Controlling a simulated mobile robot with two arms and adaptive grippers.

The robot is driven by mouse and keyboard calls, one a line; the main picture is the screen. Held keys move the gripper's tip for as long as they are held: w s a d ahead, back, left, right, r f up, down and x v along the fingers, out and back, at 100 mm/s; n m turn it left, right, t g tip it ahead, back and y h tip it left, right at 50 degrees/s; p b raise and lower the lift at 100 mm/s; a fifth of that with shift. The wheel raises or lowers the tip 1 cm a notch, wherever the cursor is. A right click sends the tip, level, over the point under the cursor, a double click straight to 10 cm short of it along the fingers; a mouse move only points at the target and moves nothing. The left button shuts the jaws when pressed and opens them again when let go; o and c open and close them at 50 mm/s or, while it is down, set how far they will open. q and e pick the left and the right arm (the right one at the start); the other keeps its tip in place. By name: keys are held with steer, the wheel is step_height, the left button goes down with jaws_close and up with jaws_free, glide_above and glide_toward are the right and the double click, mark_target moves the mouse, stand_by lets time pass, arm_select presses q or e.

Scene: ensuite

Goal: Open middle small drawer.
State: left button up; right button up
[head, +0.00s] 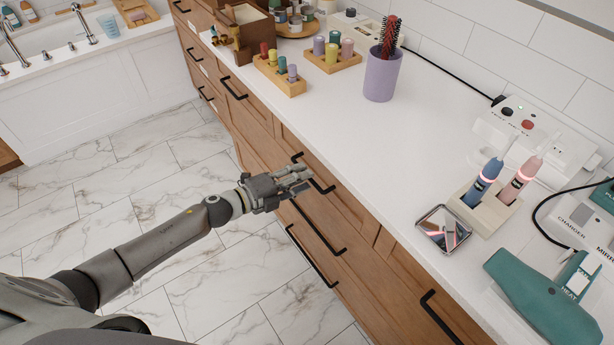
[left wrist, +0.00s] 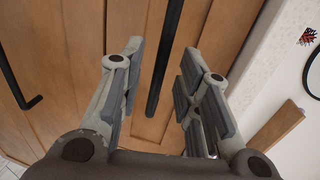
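The middle small drawer (head: 286,143) is in the top row of the wooden counter front, with a black bar handle (head: 322,184). My left gripper (head: 304,176) is at this handle and hides part of it in the head view. In the left wrist view the two fingers (left wrist: 163,62) stand apart, with a black bar handle (left wrist: 167,45) showing between them. A clear gap is seen on each side of the bar, and the fingers are not closed on it. The drawer front looks flush with the counter. My right gripper is not in view.
Lower drawers have long black handles (head: 318,228) just below. Another small-drawer handle (head: 440,318) is at the lower right. The white countertop (head: 350,125) holds a purple cup (head: 382,76), toothbrushes in a stand and a teal dryer (head: 540,300). The marble floor is clear.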

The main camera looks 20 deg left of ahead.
arm_select(q)
steer(key=x, duration=0.2)
steer(key=shift+w+d, duration=0.2)
steer(key=shift+w, duration=0.05)
steer(key=shift+w+f, duration=0.1)
steer(key=shift+c, duration=1.3)
jaws_close()
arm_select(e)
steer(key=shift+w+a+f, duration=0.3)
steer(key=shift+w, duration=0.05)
